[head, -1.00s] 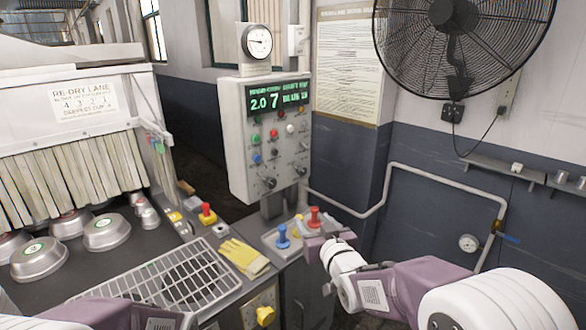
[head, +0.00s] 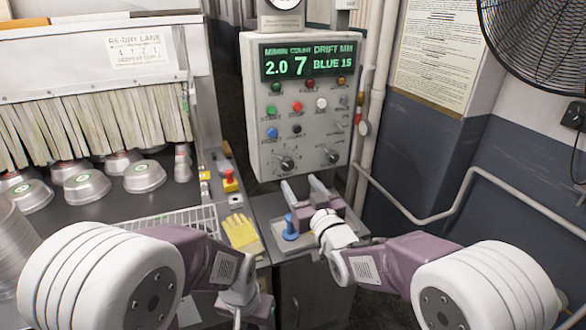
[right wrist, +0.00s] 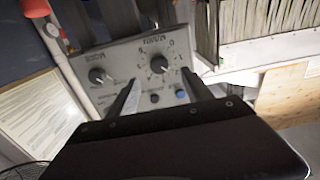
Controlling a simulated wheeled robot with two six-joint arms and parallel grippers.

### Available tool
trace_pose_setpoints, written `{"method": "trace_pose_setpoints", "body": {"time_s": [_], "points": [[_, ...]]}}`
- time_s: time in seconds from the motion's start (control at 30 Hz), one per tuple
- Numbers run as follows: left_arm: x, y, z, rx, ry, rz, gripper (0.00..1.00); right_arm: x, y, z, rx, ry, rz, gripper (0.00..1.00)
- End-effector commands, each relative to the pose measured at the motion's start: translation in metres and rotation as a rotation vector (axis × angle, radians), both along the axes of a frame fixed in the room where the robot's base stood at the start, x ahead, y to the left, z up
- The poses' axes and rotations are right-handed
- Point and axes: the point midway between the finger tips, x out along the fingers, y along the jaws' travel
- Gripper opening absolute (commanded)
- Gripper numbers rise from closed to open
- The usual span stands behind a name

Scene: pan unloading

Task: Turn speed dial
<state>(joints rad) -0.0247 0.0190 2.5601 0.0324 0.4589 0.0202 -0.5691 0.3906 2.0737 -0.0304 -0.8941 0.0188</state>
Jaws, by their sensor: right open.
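A grey control panel (head: 300,110) stands ahead with two dark dials low on its face. The left dial (head: 287,163) has a numbered scale, apparently speed; in the right wrist view this dial (right wrist: 159,64) shows upside down. The other dial (head: 332,156) is to its right and also shows in the wrist view (right wrist: 98,75). My right gripper (head: 300,182) is open and empty just below the dials. In the wrist view, its fingertips (right wrist: 158,78) point at the numbered dial, without visible contact. My left arm is low, its gripper fingers hidden.
The green display (head: 307,62) reads 2.0, 7, BLUE 15. Below stands a tray with a blue-handled stamp (head: 290,228). Left are a yellow glove (head: 241,232), red button (head: 229,181), wire rack (head: 180,218) and several metal pans (head: 144,176). A pipe (head: 440,212) runs along the right wall.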

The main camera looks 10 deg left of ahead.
Motion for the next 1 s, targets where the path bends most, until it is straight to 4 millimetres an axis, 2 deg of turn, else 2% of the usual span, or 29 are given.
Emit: {"method": "trace_pose_setpoints", "body": {"time_s": [0.17, 0.4, 0.6, 0.97, 1.0], "points": [[0.0, 0.0, 0.002, 0.0, 0.0, 0.0, 0.36, 0.003, 0.004, 0.001, -0.001, 0.001, 0.003, 0.58], [0.0, 0.0, 0.016, 0.0, 0.0, 0.0, 0.36, 0.043, 0.031, 0.002, 0.0, 0.0, 0.002, 0.58], [0.0, 0.0, 0.023, 0.0, 0.0, 0.0, 0.36, 0.068, 0.047, 0.001, -0.001, 0.001, 0.002, 0.58], [0.0, 0.0, 0.023, 0.0, 0.0, 0.0, 0.36, 0.075, 0.052, 0.0, -0.001, 0.001, 0.001, 0.58], [0.0, 0.0, 0.023, 0.0, 0.0, 0.0, 0.36, 0.075, 0.052, 0.0, -0.001, 0.001, 0.001, 0.47]]}}
